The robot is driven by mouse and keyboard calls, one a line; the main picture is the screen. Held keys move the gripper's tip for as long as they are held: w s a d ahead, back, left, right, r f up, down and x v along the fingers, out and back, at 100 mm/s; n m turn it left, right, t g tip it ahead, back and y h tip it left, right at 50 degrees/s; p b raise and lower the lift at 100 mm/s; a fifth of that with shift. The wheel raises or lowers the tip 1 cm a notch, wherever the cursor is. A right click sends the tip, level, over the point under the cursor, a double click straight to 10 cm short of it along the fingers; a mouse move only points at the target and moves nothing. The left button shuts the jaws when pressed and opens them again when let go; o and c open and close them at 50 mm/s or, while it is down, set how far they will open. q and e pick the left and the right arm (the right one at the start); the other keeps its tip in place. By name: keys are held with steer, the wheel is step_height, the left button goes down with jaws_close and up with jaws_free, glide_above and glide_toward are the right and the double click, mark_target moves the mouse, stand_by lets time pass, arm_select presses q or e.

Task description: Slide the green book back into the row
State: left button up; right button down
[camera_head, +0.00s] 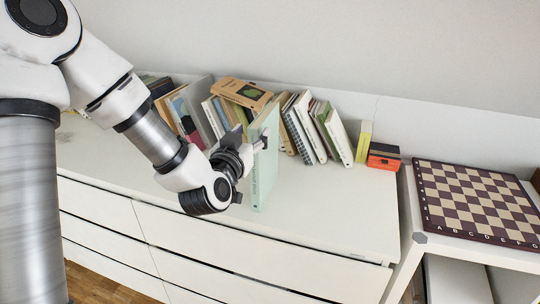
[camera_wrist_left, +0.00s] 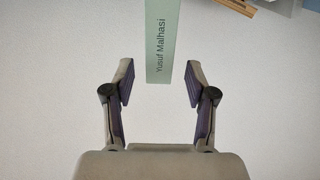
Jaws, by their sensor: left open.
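The pale green book (camera_head: 264,170) stands upright on the white dresser top, sticking out toward the front from the row of books. My left gripper (camera_head: 254,142) is at its spine, with one finger showing on the cover side; the far finger is mostly hidden. In the left wrist view, the green spine (camera_wrist_left: 162,40), lettered "Yusuf Malhasi", lies between the open fingers (camera_wrist_left: 159,78). A gap shows on each side, so neither finger touches it. My right gripper is in neither view.
Leaning books (camera_head: 318,128) stand right of the green book, with several more (camera_head: 190,108) to the left. A tan book (camera_head: 242,93) lies across the top of some. A small orange-black box (camera_head: 383,157) and a chessboard (camera_head: 475,200) are at right. The dresser top (camera_head: 325,205) is clear in front.

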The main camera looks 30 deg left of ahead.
mark_target(262, 121)
arm_select(q)
steer(key=x, duration=0.8)
steer(key=shift+f+p, duration=0.25)
steer(key=shift+p, duration=0.15)
steer(key=shift+s, duration=0.1)
steer(key=c, duration=0.4)
steer(key=shift+r, duration=0.1)
jaws_close()
